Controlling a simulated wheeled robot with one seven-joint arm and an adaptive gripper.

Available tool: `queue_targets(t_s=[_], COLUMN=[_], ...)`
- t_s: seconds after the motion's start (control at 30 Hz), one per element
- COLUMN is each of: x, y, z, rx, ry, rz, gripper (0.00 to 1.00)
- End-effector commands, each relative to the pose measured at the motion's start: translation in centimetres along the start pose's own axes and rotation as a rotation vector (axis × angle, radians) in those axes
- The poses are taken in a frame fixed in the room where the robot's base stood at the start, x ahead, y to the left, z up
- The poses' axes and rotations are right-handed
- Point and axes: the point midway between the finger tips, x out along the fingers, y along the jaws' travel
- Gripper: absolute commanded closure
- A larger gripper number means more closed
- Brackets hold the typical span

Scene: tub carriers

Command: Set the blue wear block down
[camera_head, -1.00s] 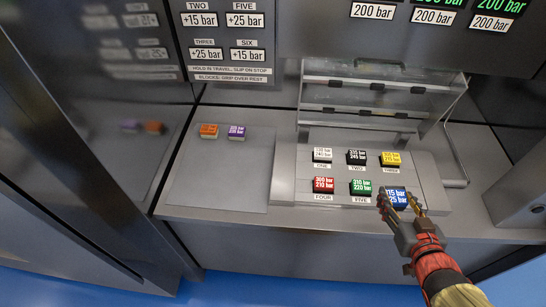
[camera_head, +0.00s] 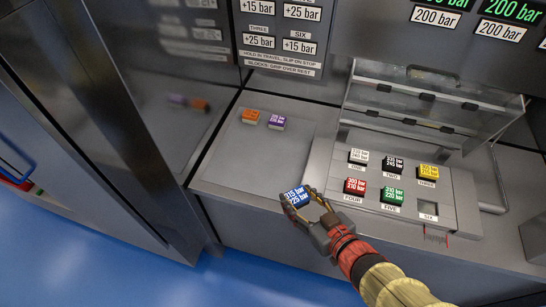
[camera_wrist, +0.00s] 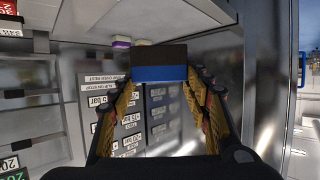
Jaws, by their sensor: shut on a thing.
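The blue wear block (camera_head: 296,196) has white lettering, "315 bar" on its upper line. My gripper (camera_head: 306,203) is shut on it near the front edge of the counter, left of the block panel. In the wrist view the blue block (camera_wrist: 159,64) shows a dark side and a blue band between the two fingers of my gripper (camera_wrist: 160,85). In the head view I cannot tell how high the block is above the counter. On the panel, the place labelled SIX (camera_head: 428,208) is empty.
An orange block (camera_head: 250,116) and a purple block (camera_head: 277,121) sit on the flat grey plate (camera_head: 240,160) at left, with bare room in front of them. The panel (camera_head: 345,220) holds white, black, yellow, red and green blocks. A clear raised cover (camera_head: 425,95) stands behind it.

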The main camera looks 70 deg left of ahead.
Motion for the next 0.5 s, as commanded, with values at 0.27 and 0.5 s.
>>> queue_targets(t_s=[0.27,0.5], x=[5.9,10.9], y=[2.3,4.3], z=[0.7,2.2], rx=[-0.001,0.001], ry=[-0.001,-0.003], rz=[-0.003,-0.001], gripper=[0.80,0.80])
